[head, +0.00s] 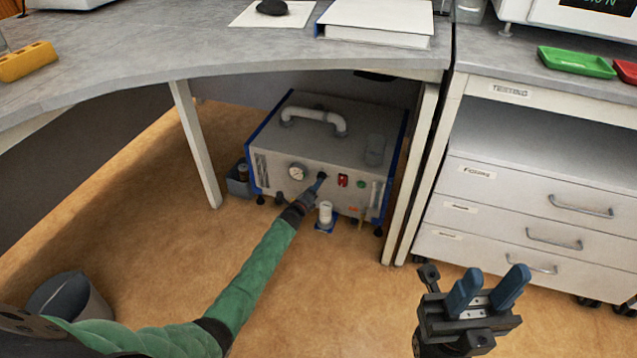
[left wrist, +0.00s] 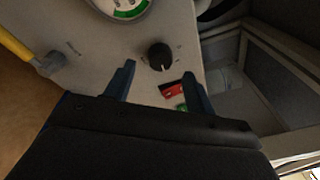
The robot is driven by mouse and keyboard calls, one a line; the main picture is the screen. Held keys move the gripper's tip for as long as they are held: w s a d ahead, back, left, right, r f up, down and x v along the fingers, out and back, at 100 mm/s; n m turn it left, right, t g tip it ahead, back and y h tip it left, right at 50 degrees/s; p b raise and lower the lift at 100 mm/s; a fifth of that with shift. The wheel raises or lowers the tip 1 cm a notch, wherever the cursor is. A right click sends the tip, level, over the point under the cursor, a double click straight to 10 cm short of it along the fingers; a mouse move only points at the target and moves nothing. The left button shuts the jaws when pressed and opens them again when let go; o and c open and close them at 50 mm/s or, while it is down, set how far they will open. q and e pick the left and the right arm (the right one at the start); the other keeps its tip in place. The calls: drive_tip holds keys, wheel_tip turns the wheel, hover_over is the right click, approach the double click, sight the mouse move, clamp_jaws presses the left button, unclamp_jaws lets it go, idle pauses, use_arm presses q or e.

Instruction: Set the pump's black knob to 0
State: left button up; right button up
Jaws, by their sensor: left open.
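The pump (head: 330,125) is a grey box with blue edges and a white top handle, standing on the floor under the bench. Its black knob (left wrist: 160,57) shows in the left wrist view, between a round gauge (left wrist: 122,5) and a red switch (left wrist: 177,88); its scale is too small to read. In the head view the knob (head: 322,176) is mostly hidden by my left gripper (head: 318,186), which is at the pump's front. In the left wrist view its blue fingers (left wrist: 158,88) are apart, with the knob ahead of the gap. My right gripper (head: 487,290) is open and empty, away from the pump.
A bin (head: 70,298) is at the lower left. The floor (head: 320,280) before the pump is mostly clear.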

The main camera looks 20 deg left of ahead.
use_arm(q)
drive_tip(key=shift+w+d+b, duration=0.2)
drive_tip(key=shift+w, duration=0.9)
drive_tip(key=shift+w+d+b, duration=0.2)
drive_tip(key=shift+w, duration=0.85)
drive_tip(key=c, duration=1)
